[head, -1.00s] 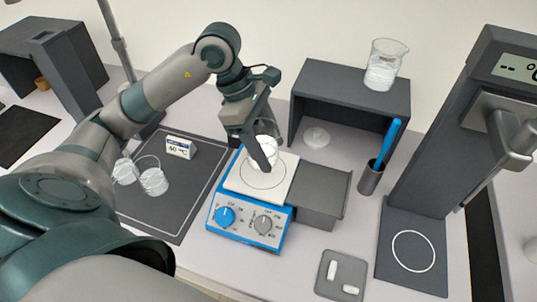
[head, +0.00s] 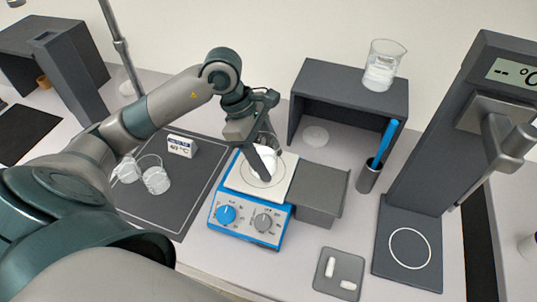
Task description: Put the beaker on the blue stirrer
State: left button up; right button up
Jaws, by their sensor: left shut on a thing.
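The blue stirrer (head: 245,235) stands at the middle of the bench, with a pale square top plate (head: 245,184) marked with a ring and two knobs on its front. A second clear beaker (head: 382,66) with white contents stands on top of the dark shelf. My right gripper is not in view.
A grey box (head: 318,190) adjoins the stirrer's right side. A dark holder with a blue stick (head: 386,143) stands right of it. A tray with white pieces (head: 342,260) lies in front. Clear round vessels (head: 155,180) and a "40 °C" sign (head: 182,146) are on the left mat.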

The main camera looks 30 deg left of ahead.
pick_arm(q)
jog(key=shift+f, duration=0.15)
jog(key=o, duration=1.2)
jog(key=shift+o, duration=0.2)
